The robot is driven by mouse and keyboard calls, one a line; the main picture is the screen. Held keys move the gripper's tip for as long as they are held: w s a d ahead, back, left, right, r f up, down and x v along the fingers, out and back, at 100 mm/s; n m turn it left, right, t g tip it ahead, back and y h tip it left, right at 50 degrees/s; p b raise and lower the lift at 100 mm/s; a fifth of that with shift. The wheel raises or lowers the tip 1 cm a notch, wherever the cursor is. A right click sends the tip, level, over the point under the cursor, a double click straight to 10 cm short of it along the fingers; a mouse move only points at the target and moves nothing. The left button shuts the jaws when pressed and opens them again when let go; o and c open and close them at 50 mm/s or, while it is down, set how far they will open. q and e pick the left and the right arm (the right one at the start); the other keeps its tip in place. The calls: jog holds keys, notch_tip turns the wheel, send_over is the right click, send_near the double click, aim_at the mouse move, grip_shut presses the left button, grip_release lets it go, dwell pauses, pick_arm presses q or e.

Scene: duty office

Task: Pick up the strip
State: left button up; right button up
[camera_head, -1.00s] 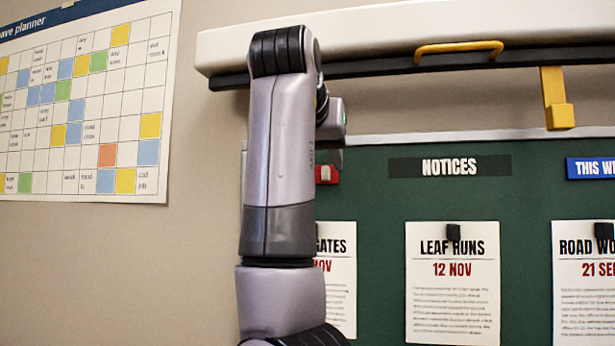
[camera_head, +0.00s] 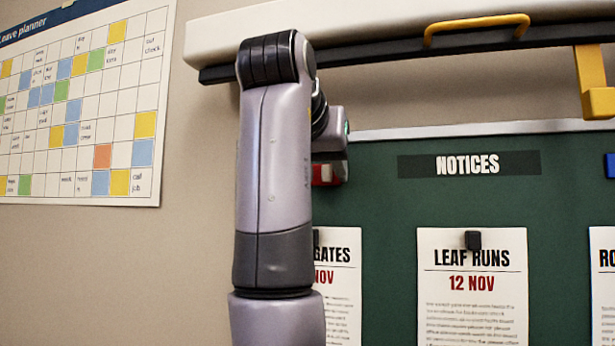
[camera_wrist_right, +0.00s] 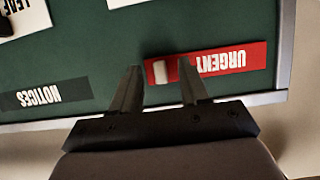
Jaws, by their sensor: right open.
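The strip is a red strip lettered URGENT (camera_wrist_right: 205,62), flat on the green board in the right wrist view, near the board's metal edge. It has a white patch at its left end. My right gripper (camera_wrist_right: 159,67) is open, with its two fingers in front of that left end and the white patch showing between them. Whether the fingers touch the board cannot be told. In the head view only a small red piece of the strip (camera_head: 322,175) shows beside my right arm, which hides the rest. My left gripper is not in view.
The green notice board (camera_head: 375,185) bears a black NOTICES label (camera_head: 468,163) and pinned papers, including LEAF RUNS (camera_head: 472,290). A pale housing with a yellow handle (camera_head: 476,24) and a yellow bracket (camera_head: 594,85) juts out above the board. A leave planner (camera_head: 80,110) hangs at left.

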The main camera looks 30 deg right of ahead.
jog(key=shift+w+d+f, duration=0.1)
jog(key=shift+w, duration=0.05)
grip_shut()
dwell(0.6)
